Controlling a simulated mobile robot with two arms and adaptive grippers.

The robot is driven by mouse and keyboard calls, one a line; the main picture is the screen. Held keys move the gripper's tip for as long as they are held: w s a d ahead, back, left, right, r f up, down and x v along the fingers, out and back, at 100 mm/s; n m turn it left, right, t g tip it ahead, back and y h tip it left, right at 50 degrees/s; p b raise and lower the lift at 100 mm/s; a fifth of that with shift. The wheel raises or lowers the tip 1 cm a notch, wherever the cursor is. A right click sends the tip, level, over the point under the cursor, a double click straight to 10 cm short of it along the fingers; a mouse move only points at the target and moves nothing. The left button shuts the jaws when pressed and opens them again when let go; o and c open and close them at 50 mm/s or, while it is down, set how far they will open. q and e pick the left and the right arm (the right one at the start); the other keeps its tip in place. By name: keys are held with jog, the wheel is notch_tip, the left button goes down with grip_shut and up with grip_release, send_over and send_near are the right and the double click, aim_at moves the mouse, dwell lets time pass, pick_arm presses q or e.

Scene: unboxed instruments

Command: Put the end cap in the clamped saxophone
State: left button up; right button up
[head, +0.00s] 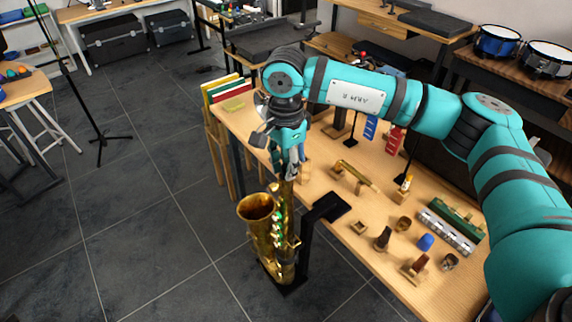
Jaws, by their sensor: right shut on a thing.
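The gold saxophone (283,240) stands upright in a black clamp stand at the table's left edge, its bell (256,207) opening upward. My right gripper (291,170) points down directly over the top of the saxophone's body tube. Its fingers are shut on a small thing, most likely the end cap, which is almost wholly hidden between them. I cannot tell whether that thing touches the tube's top opening. My left gripper is not in view.
The wooden table (336,228) bears a black clamp plate (327,207), a gold tube (357,174) on holders, a blue piece (425,242), dark mouthpieces and a green case (452,217). Colored books (222,87) stand at its far left corner. Floor left of the saxophone is clear.

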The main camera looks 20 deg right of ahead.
jog(key=shift+f, duration=0.1)
jog(key=o, duration=0.9)
jog(key=shift+c, duration=0.2)
jog(key=shift+r, duration=0.2)
jog(key=shift+c, duration=0.3)
jog(key=shift+r+p, duration=1.15)
jog(key=shift+r, duration=1.7)
